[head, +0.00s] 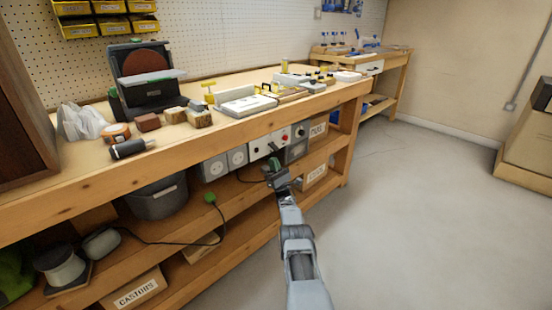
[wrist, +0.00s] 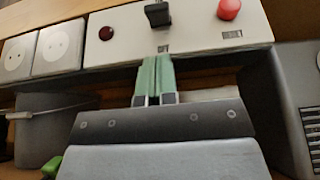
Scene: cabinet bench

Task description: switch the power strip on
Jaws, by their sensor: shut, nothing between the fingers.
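The power strip's white control panel (head: 261,148) is fixed under the front edge of the bench top. In the wrist view the panel (wrist: 200,42) carries a dark red lamp (wrist: 106,33), a black switch lever (wrist: 158,14) and a red button (wrist: 229,9). Two round sockets (wrist: 58,46) sit to its left. My gripper (head: 272,166) is in front of the panel's lower part. In the wrist view my gripper's green fingers (wrist: 156,60) are together and empty, with their tips just below the black switch. I cannot tell whether they touch the panel.
A grey box (head: 297,151) hangs right of the panel. The bench top (head: 180,133) above holds blocks, tools and a sander. The floor to the right is clear.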

